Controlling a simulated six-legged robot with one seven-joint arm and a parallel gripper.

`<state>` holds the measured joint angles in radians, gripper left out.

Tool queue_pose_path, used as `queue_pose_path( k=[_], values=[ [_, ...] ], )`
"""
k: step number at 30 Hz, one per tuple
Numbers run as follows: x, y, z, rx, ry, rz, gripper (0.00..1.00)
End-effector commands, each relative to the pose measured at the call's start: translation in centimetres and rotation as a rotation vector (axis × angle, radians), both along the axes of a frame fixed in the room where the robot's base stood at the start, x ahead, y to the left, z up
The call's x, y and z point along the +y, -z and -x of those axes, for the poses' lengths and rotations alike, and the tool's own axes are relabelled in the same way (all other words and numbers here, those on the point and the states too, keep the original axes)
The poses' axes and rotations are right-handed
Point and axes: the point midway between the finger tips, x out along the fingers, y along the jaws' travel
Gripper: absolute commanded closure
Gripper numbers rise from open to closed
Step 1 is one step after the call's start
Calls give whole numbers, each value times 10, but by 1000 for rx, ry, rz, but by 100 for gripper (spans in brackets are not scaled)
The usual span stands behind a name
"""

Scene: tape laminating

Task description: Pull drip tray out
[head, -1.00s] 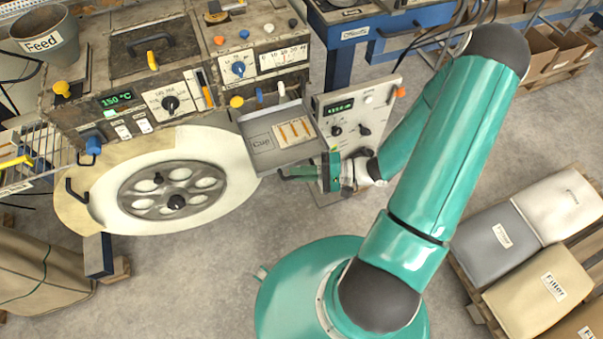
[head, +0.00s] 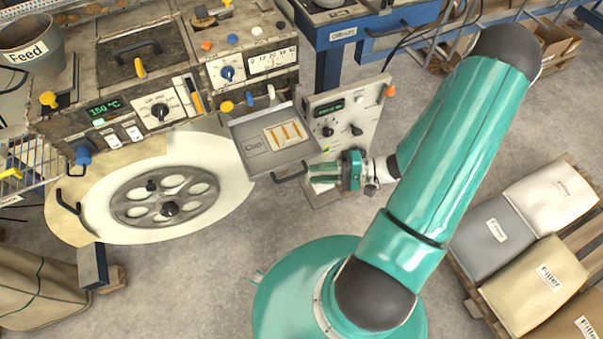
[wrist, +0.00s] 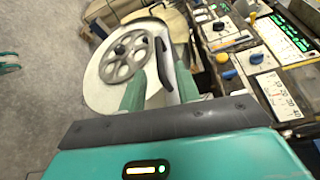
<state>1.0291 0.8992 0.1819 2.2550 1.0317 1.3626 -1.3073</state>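The only tray I see on the machine is a grey metal one (head: 257,160), marked "Cup", with a pale card bearing orange strips in it. In the head view it sticks out from the machine's front, above the floor. I cannot tell how far it is drawn out. A dark bar handle (head: 290,174) is on its front edge; a dark handle also shows in the wrist view (wrist: 165,57). My gripper (head: 312,174) is right of the handle. Its green fingers (wrist: 160,91) are apart with nothing held, and the handle is beyond the fingertips.
The control box (head: 345,115) stands close behind my gripper. A large white round plate with a grey spoked wheel (head: 166,197) is left of the tray. Filler sacks (head: 540,275) lie on a pallet at the right. The floor in front is clear.

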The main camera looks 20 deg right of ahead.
Motion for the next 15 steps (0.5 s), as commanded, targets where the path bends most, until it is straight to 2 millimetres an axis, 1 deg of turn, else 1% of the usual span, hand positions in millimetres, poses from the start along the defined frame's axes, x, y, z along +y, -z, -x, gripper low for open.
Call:
queue_pose_path(
  k=[1,6,10,15],
  values=[
    [-12,-1,4,-1,4,4,67],
    [-43,-4,17,-1,3,2,67],
    [-57,-5,22,-1,1,1,67],
    [-63,-6,25,0,0,0,67]
  ],
)
